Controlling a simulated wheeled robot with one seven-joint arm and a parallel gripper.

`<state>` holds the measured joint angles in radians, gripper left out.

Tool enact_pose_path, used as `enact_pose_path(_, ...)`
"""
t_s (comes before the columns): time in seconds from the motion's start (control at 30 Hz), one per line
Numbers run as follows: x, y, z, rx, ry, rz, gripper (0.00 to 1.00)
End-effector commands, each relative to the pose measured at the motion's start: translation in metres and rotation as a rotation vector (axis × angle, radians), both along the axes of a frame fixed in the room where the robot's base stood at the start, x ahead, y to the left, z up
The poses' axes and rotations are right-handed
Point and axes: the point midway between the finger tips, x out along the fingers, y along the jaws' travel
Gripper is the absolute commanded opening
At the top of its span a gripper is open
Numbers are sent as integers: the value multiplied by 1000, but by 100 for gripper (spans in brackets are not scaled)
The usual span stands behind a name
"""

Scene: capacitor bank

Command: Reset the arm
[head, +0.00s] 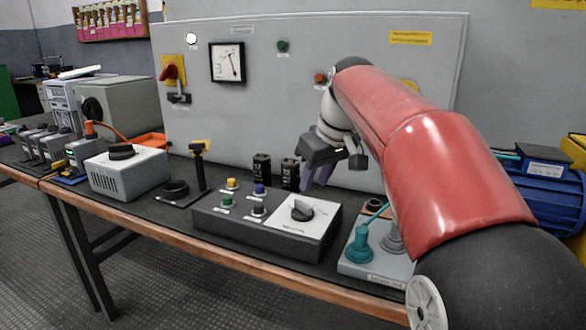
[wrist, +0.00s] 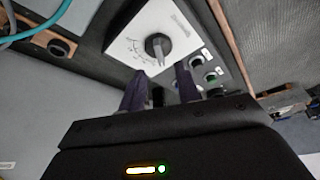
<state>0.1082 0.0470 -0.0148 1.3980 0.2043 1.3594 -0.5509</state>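My arm, with its red upper link, reaches in from the right in the head view. My gripper (head: 313,182) points down above the back edge of the bench, behind a control box with a white dial plate and a dark rotary knob (head: 302,209). In the wrist view, the two purple fingers of my gripper (wrist: 160,84) stand apart with a gap between them. Nothing is held between them. The knob (wrist: 158,48) shows beyond the fingertips, apart from them.
Two black capacitors (head: 262,168) stand just left of my gripper. A teal plug (head: 361,246) stands on a grey base at front right. A blue motor (head: 545,195) is at right. A grey panel (head: 300,90) with a gauge (head: 228,62) rises behind the bench.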

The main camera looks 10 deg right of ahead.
Motion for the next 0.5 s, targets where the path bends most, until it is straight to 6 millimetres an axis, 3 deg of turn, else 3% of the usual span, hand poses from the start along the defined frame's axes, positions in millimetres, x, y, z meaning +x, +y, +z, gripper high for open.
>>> enact_pose_path(0.13, -44, 7, -10, -2, -11, -72, 33)
enact_pose_path(0.23, -89, 12, -31, -1, -24, -152, 33)
enact_pose_path(0.4, -166, 17, -83, 4, -54, -283, 33)
enact_pose_path(0.5, -202, 17, -116, 10, -73, -342, 33)
